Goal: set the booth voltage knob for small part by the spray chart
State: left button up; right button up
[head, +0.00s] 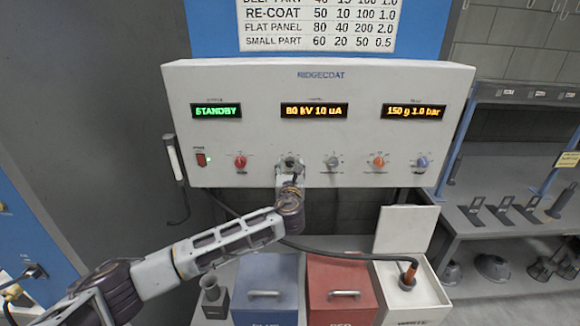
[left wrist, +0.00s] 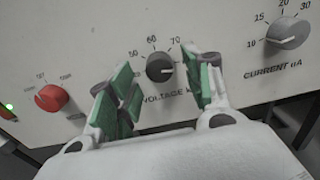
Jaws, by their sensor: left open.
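The black voltage knob (left wrist: 160,68) is on the panel, with 50, 60 and 70 showing around it; its pale mark seems to point right. It also shows in the head view (head: 291,162). My left gripper (left wrist: 157,84) is open, its green-padded fingers on either side of the knob, with gaps visible. In the head view the gripper (head: 290,178) is just in front of the knob. The spray chart (head: 316,26) reads SMALL PART 60 20 50 0.5; its top is cut off. The panel display (head: 314,111) reads 80 kV 10 uA. My right gripper is out of view.
A grey current knob (left wrist: 287,33) is right of the voltage knob, a red knob (left wrist: 51,97) left. Orange (head: 378,160) and blue (head: 421,162) knobs are further right. Below stand blue (head: 265,300), red (head: 341,305) and white (head: 420,305) bins; a hose enters the white one.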

pick_arm(q)
jog(key=shift+w, duration=0.65)
jog(key=c, duration=1)
